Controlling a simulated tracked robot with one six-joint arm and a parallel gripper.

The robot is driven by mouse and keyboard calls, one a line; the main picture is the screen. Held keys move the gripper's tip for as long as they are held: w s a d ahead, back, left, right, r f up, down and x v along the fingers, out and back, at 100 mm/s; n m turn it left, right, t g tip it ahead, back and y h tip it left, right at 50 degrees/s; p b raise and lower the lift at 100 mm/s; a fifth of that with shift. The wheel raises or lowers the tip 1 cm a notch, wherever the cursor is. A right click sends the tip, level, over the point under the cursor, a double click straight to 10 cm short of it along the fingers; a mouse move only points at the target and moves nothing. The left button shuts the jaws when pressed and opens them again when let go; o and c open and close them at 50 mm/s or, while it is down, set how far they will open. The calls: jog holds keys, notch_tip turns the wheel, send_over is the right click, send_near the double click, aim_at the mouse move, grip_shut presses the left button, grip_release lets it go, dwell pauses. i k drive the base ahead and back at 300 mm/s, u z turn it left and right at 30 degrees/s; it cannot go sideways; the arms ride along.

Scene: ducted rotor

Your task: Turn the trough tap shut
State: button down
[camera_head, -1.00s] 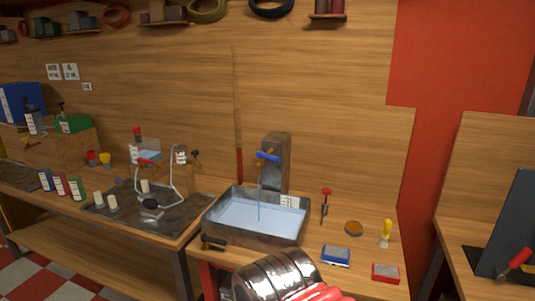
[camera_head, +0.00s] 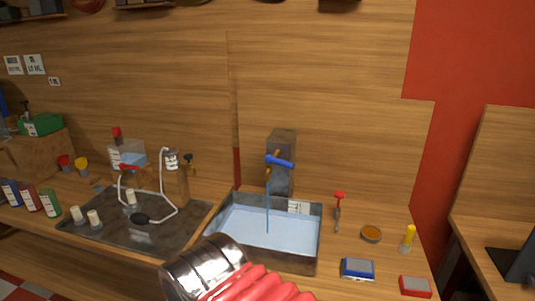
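The trough (camera_head: 300,250) is a grey metal basin of pale blue water on the wooden bench, with a white label on its back wall. The tap has a blue lever handle (camera_head: 279,161) and a brass spout, set on a grey-brown post (camera_head: 283,142) behind the trough. A thin blue stream of water (camera_head: 267,205) runs from the spout into the trough. Part of my arm, a shiny metal cuff and a red ribbed sleeve, shows at the bottom in front of the trough. My gripper's fingers are not visible.
Right of the trough are a red-topped tool (camera_head: 339,205), a round orange-brown dish (camera_head: 371,234), a yellow-handled item (camera_head: 408,239), a blue box (camera_head: 357,268) and a red box (camera_head: 415,286). Left is a dark tray (camera_head: 105,232) with a bent tube stand. The wall above the tap is bare.

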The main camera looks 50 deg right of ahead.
aim_at(269, 158)
jog(key=z, duration=0.3)
jog(key=i, duration=0.85)
jog(key=z, duration=0.55)
